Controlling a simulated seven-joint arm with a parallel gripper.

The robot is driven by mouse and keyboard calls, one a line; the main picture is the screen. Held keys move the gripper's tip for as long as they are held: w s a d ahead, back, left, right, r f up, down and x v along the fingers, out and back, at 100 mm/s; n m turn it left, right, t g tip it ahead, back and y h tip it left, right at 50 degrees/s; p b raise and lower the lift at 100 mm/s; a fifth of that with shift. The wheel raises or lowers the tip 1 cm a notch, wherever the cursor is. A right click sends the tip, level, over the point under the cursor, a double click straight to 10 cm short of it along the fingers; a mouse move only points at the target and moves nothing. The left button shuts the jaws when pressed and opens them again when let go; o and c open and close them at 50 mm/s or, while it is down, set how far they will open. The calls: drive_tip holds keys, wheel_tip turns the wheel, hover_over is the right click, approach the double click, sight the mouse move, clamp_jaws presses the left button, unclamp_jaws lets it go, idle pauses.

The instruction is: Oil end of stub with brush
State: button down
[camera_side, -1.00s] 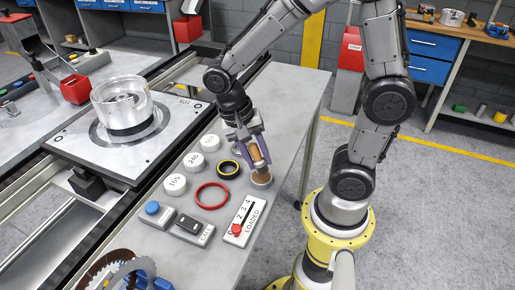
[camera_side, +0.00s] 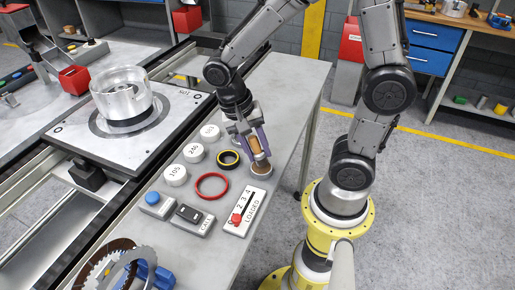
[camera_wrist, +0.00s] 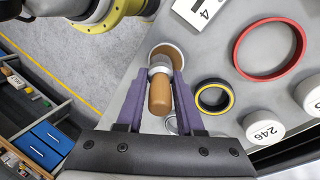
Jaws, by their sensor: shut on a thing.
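My gripper (camera_side: 260,150) is shut on the brush (camera_wrist: 160,96), which has a brown wooden handle and a pale collar. The purple fingers (camera_wrist: 161,85) sit on either side of it. The brush's lower end is at a round pale-rimmed pot with brown contents (camera_side: 261,169), also in the wrist view (camera_wrist: 178,57). The bristles are hidden, so I cannot tell how deep they sit. A silver metal drum (camera_side: 122,92) stands on the pallet (camera_side: 75,130) at the left. I cannot make out the stub's end for certain.
Near the gripper on the grey bench lie a black-yellow ring (camera_side: 228,159), a red ring (camera_side: 211,185) and white numbered discs (camera_side: 175,175). Toothed discs (camera_side: 115,265) stand at the front left.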

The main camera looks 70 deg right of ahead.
drive_tip(key=shift+f, duration=0.65)
idle(1.3)
drive_tip(key=shift+r, duration=0.1)
drive_tip(key=shift+r, duration=3.5)
